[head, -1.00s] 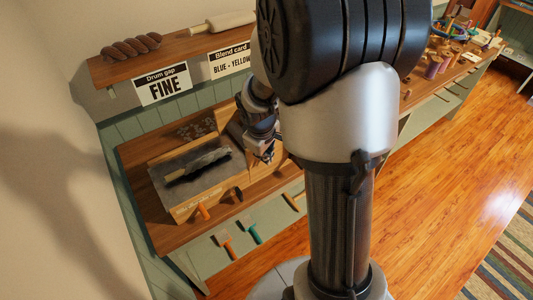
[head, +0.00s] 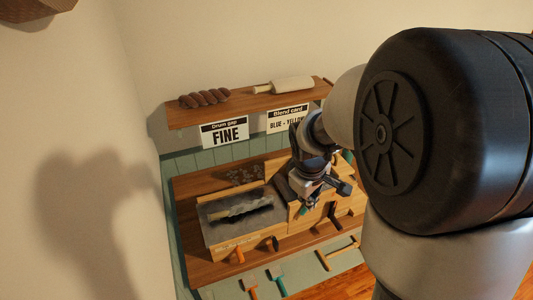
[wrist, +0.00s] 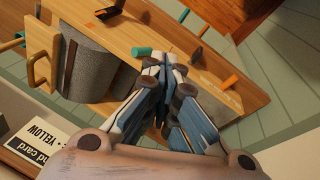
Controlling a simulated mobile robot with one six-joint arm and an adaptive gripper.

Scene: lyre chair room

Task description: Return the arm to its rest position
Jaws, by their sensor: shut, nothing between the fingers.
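My gripper (head: 322,186) hangs at the end of my bent arm, in front of the wooden drum box and over the right part of the bench. In the wrist view my gripper (wrist: 160,65) is shut, its fingertips together and nothing between them. Behind it there lies a wooden box face with teal and orange pegs. My large dark arm joint fills the right of the head view and hides what is behind it.
A drum carder box (head: 212,238) with grey fibre stands on the wooden bench (head: 186,215). A shelf (head: 180,117) above carries brown twisted fibre (head: 204,98) and a pale roll (head: 292,85). Orange (head: 250,290) and teal (head: 279,285) handles hang at the front.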

